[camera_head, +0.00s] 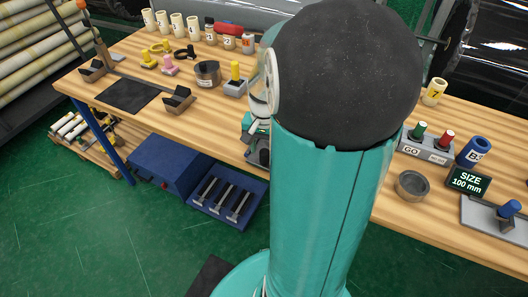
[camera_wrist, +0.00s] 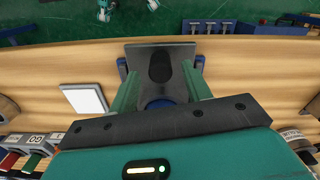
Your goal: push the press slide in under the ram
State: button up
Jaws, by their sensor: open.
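In the wrist view, a dark grey block with a black rounded part (camera_wrist: 160,66) lies ahead of my gripper (camera_wrist: 160,88), near the bench edge. It appears to belong to the press, but I cannot tell slide from ram. Blue parts show at both sides of it. My gripper's two teal fingers are spread apart. A blue rounded part (camera_wrist: 158,103) shows between them, close to the palm; contact cannot be told. In the head view my arm hides most of this spot.
In the wrist view, a white plate (camera_wrist: 85,99) lies left of my gripper. In the head view, a metal cup (camera_head: 411,185), a GO box (camera_head: 425,150) and a size display (camera_head: 469,181) stand right of my arm. Numbered rolls (camera_head: 177,24) line the back. Bare wood (camera_head: 215,105) shows left.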

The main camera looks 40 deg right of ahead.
jog(key=shift+f, duration=1.35)
grip_shut()
jog(key=w+d, duration=0.1)
jog(key=d, duration=0.3)
jog(key=w+d, duration=0.2)
jog(key=d, duration=0.1)
jog(key=w+d, duration=0.1)
jog(key=d, duration=0.3)
jog(key=shift+w+d, duration=0.2)
jog(key=shift+d, duration=0.1)
jog(key=shift+w+d+r, duration=0.1)
jog(key=shift+d+r, duration=0.05)
jog(key=shift+d, duration=0.45)
